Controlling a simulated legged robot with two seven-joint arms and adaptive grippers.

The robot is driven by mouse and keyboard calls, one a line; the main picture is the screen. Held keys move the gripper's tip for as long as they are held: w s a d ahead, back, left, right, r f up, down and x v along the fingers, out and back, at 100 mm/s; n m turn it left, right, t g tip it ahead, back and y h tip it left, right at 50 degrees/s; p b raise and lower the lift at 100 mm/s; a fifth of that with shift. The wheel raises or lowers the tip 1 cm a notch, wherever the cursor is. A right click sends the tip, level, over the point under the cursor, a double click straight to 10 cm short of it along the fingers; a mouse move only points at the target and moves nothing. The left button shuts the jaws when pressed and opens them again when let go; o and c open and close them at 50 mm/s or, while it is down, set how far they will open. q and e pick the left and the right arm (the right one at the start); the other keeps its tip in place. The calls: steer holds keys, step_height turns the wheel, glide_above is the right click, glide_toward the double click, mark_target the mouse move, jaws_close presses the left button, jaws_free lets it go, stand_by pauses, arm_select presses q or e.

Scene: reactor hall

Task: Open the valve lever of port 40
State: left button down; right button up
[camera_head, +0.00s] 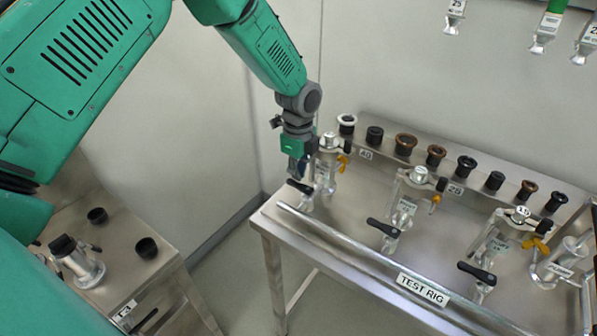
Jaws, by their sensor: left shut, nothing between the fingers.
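The port labelled 40 (365,154) is at the left end of the steel test rig table. Its metal valve (329,165) stands at the table's left corner, with a yellow part on its right side. A black lever handle (300,187) sticks out low in front of this valve. My left gripper (296,176) points down just left of the valve, right above the black handle. It is shut with nothing held. I cannot tell whether its fingertips touch the handle. The gripper partly hides the valve's left side. My right gripper is not in view.
Similar valves stand to the right at port 25 (418,180) and port 10 (513,222), each with a black lever. Dark and brown caps (405,144) line the back ledge. A rail (340,240) runs along the table front. A second steel bench (150,275) is at lower left.

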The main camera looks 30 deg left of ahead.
arm_select(q)
steer(key=shift+w+d, duration=0.25)
steer(key=shift+w, duration=0.2)
step_height(320, 180, up, 7)
steer(key=p, duration=0.5)
steer(key=shift+s, duration=0.1)
